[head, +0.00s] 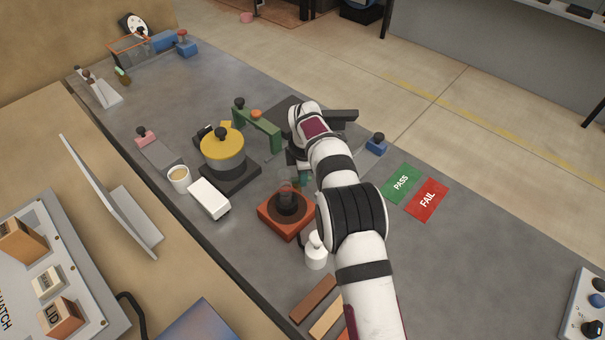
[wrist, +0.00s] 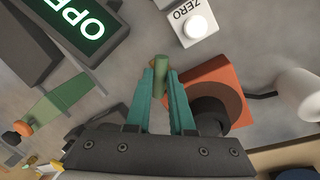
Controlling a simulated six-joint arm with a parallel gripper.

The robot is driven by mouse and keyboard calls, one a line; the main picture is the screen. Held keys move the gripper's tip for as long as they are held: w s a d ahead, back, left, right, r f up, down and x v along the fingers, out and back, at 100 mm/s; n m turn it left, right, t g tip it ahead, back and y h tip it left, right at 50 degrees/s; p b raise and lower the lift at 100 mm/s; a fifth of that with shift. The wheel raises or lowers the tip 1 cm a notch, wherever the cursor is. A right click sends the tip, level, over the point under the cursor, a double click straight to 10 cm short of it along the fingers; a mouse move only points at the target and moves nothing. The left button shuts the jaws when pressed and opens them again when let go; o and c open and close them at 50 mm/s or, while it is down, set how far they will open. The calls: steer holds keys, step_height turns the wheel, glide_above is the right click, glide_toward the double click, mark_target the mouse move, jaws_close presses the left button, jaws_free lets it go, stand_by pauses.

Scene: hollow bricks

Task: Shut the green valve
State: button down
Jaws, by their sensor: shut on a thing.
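The green valve's handle (wrist: 160,68) shows in the wrist view as a short green piece with a tan end. It stands between my gripper's two teal fingertips (wrist: 161,80), which are shut on it. It lies at the corner of an orange-red block (wrist: 210,80) with a dark round top; whether it is joined to the block I cannot tell. In the head view my gripper (head: 300,178) is low, just behind the orange-red block (head: 271,219), and my arm hides much of it. A sign (wrist: 85,22) with lit green lettering, partly cut off, is at upper left in the wrist view.
A white ZERO button (wrist: 195,27) and a white bottle (head: 316,252) are nearby. A green clamp-like arm (head: 258,130), a yellow-topped cylinder (head: 222,150), a white box (head: 209,199) and a cup (head: 179,179) stand to the left. PASS (head: 401,183) and FAIL (head: 427,200) mats lie right.

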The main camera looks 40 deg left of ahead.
steer(key=shift+s+m, duration=0.15)
steer(key=shift+m, duration=0.55)
steer(key=c, duration=0.8)
jaws_free()
